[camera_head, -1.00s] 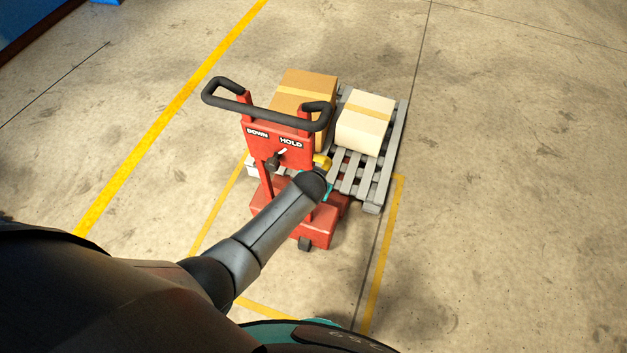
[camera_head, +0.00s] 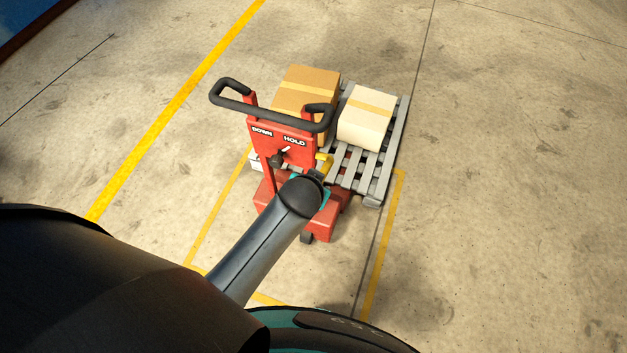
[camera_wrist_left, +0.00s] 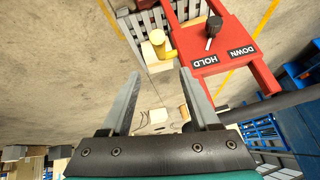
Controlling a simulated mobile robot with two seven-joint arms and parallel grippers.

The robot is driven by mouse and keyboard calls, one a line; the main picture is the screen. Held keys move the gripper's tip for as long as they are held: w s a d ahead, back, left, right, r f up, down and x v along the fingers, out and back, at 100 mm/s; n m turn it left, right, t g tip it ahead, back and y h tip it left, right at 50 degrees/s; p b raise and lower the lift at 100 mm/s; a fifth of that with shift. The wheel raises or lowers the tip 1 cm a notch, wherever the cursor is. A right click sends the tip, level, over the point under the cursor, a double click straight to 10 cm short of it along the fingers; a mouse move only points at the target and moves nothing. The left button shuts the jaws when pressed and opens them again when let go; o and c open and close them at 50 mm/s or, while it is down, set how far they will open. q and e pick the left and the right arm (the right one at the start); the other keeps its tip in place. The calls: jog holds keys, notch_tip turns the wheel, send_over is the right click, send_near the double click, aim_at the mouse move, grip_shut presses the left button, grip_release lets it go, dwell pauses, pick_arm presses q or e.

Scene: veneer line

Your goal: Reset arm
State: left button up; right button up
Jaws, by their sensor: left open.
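A red pallet truck (camera_head: 288,140) with a black loop handle (camera_head: 272,114) stands ahead of me. Its panel reads DOWN and HOLD and carries a dark lever knob (camera_head: 276,161) with a pale tip at the HOLD side. In the left wrist view the lever (camera_wrist_left: 212,28) is beyond the fingers, to the upper right. My left gripper (camera_wrist_left: 160,73) is open, with nothing between its two grey fingers. A yellow peg (camera_wrist_left: 158,43) on the truck shows just past the fingertips, apart from them as far as I can tell. In the head view my left arm hides the fingers.
A grey slatted pallet (camera_head: 351,174) carries a brown box (camera_head: 306,88) and a cream box (camera_head: 366,118). Yellow floor lines (camera_head: 381,252) frame the truck. The concrete floor to the right is clear. Blue racking (camera_wrist_left: 262,130) shows in the left wrist view.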

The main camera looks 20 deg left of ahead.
pick_arm(q)
jog(key=shift+s+r, duration=0.25)
jog(key=shift+r, duration=0.1)
jog(key=shift+f, duration=0.15)
jog(key=s+a+f+g+b, duration=0.1)
jog(key=s+f+b, duration=0.3)
jog(key=f, duration=0.5)
jog(key=s+f+m+g+b, duration=0.1)
jog(key=s+f+b, duration=0.3)
jog(key=f, duration=0.6)
jog(key=s+a+f+g+b, duration=0.1)
jog(key=s+f+b, duration=0.35)
jog(key=f, duration=0.45)
jog(key=s+a+f+g+b, duration=0.1)
jog(key=s+f+b, duration=0.3)
jog(key=s+f, duration=0.5)
jog(key=s+a+f+g+b, duration=0.2)
jog(key=s+a+f+b, duration=0.2)
jog(key=s+f, duration=0.6)
jog(key=shift+s+a+f+n+h+b, duration=0.15)
jog(key=shift+s+n+h+b, duration=0.2)
jog(key=shift+s, duration=0.4)
